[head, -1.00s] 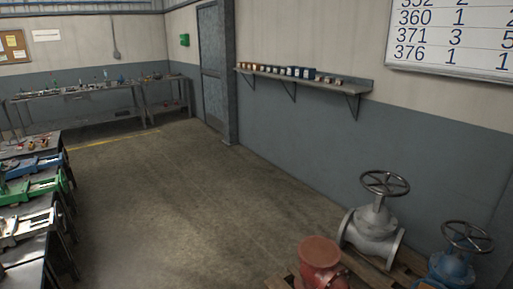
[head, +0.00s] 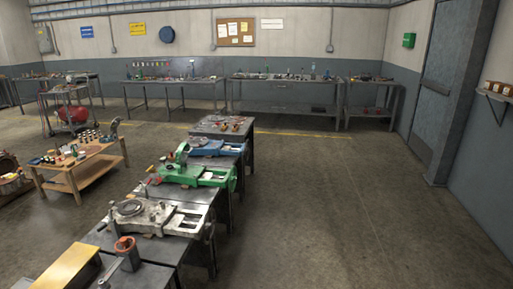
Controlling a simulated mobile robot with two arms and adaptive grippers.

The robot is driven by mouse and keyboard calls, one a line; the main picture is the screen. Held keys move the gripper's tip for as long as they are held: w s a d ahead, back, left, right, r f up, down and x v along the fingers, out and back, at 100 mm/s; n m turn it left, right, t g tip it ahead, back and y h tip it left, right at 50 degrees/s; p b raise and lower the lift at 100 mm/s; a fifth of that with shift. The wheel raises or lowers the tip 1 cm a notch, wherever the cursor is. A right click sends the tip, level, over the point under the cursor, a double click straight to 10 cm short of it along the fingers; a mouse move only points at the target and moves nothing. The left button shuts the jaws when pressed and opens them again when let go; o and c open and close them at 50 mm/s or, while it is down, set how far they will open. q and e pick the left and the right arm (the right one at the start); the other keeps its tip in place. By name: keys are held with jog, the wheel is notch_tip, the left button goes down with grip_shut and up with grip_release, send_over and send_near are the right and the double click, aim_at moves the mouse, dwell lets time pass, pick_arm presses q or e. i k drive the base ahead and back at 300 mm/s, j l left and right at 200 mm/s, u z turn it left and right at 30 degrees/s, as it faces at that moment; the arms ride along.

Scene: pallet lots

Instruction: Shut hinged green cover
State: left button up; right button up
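A green machine (head: 195,174) lies on a dark bench in the row at the middle of the head view. A raised green part stands at its left end, but at this size I cannot tell whether it is a hinged cover. A small green box (head: 409,40) hangs on the far wall, left of the grey door; whether it has an open cover cannot be made out. Neither of my grippers is in view.
A row of dark benches (head: 143,245) runs away from me, carrying a grey machine (head: 153,216) and a blue one (head: 214,147). A wooden table (head: 80,163) stands left. Open floor (head: 330,210) lies right of the row. Workbenches (head: 285,83) line the far wall.

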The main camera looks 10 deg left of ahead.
aim_at(182, 153)
jog(key=i+u, duration=0.45)
jog(key=i, duration=0.25)
jog(key=i+l+u, duration=0.15)
jog(key=i+u, duration=0.35)
jog(key=i, duration=0.15)
jog(key=i+l+u, duration=0.1)
jog(key=u, duration=0.25)
jog(key=i+l+u, duration=0.1)
jog(key=u, duration=0.3)
